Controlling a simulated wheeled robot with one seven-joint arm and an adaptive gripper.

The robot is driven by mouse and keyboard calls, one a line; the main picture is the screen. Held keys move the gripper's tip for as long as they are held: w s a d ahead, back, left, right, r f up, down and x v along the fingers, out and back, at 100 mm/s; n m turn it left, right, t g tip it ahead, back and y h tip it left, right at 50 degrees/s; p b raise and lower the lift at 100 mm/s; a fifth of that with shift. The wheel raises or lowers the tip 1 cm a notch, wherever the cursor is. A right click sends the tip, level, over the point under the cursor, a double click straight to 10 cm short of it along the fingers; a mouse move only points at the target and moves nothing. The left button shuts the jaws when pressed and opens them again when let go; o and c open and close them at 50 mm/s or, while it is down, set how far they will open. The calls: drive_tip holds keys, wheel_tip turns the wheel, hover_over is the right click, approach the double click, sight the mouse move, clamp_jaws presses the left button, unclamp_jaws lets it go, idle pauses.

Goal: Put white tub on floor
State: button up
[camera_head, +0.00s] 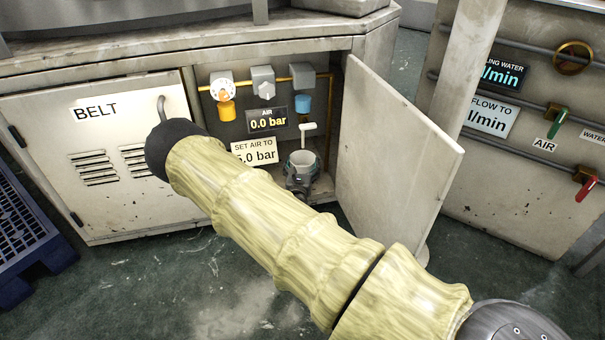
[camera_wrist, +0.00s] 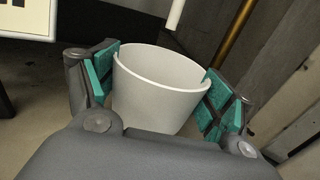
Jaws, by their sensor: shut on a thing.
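The white tub (camera_wrist: 158,92) is an open, empty-looking round container between the teal finger pads of my gripper (camera_wrist: 160,95) in the wrist view. My gripper is shut on it, with a pad against each side. In the head view the tub (camera_head: 302,160) shows inside the open cabinet, below a small white spout, with my gripper (camera_head: 302,180) around it. The tub looks roughly upright. Its underside is hidden, so I cannot tell whether it touches the cabinet bottom. The floor (camera_head: 160,285) is dark and scuffed in front of the cabinet.
The cabinet door (camera_head: 395,155) stands open to the right of the tub. A white spout (camera_wrist: 175,14) hangs just above and behind the tub. The closed BELT door (camera_head: 90,190) is at left, and a blue pallet (camera_head: 30,235) lies at far left. Floor in front is clear.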

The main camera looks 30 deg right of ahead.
sight(304, 162)
drive_tip(key=shift+w+d+f, duration=0.1)
drive_tip(key=shift+w+d, duration=0.2)
drive_tip(key=shift+w+d+f+b, duration=0.15)
drive_tip(key=shift+f+b, duration=0.15)
drive_tip(key=shift+b, duration=0.3)
drive_tip(key=shift+f+b, duration=1.15)
drive_tip(key=shift+f, duration=0.2)
drive_tip(key=shift+f, duration=0.15)
drive_tip(key=o, duration=0.9)
drive_tip(key=shift+o, duration=0.2)
drive_tip(key=shift+r, duration=0.2)
drive_tip(key=p+v, duration=0.6)
drive_tip(key=v, duration=0.6)
